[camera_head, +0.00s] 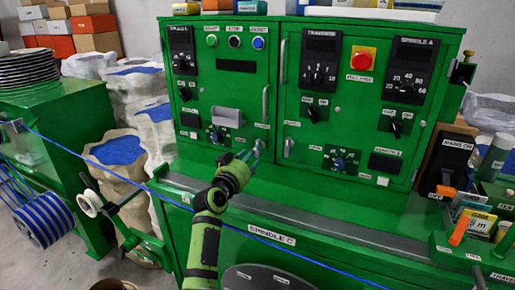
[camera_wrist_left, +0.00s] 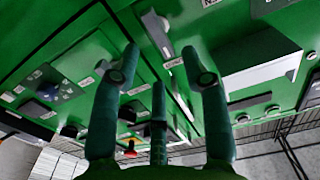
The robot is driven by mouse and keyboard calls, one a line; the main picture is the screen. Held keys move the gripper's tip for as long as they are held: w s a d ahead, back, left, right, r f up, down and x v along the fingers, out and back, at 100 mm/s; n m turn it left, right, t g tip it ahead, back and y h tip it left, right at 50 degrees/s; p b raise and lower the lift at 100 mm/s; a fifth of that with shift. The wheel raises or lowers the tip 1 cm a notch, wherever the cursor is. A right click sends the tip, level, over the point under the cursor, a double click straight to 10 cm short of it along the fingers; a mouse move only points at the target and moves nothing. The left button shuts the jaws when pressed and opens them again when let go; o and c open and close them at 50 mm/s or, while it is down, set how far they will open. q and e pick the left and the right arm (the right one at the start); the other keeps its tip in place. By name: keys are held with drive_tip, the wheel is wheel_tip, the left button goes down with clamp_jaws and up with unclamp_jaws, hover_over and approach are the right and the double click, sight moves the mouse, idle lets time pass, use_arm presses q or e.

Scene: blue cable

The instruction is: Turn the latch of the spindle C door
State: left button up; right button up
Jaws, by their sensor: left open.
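The green cabinet (camera_head: 228,78) has two doors with dials, switches and grey handles. A "SPINDLE C" label (camera_head: 272,237) is on the sloping front below; the small print on the left door is too small to read. A small grey latch (camera_head: 258,147) sits near the left door's lower right edge. My left gripper (camera_head: 250,154) is open right at this latch, and its fingers partly hide it. In the left wrist view, a grey latch-like bar (camera_wrist_left: 157,34) lies ahead between the spread fingers (camera_wrist_left: 161,58); contact cannot be told. My right gripper is not in view.
A second grey latch (camera_head: 288,147) is on the right door, close by. A grey ledge (camera_head: 330,232) runs below the doors. A blue cable (camera_head: 110,172) crosses in front, passing near my left arm. Bottles and boxes (camera_head: 474,222) crowd the right side.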

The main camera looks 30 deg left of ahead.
use_arm(q)
drive_tip(key=shift+w+a+f, duration=0.1)
drive_tip(key=shift+w+f, duration=0.05)
drive_tip(key=shift+w, duration=2.3)
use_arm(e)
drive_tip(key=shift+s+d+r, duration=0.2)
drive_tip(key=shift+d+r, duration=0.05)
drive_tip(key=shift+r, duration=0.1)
use_arm(q)
clamp_jaws()
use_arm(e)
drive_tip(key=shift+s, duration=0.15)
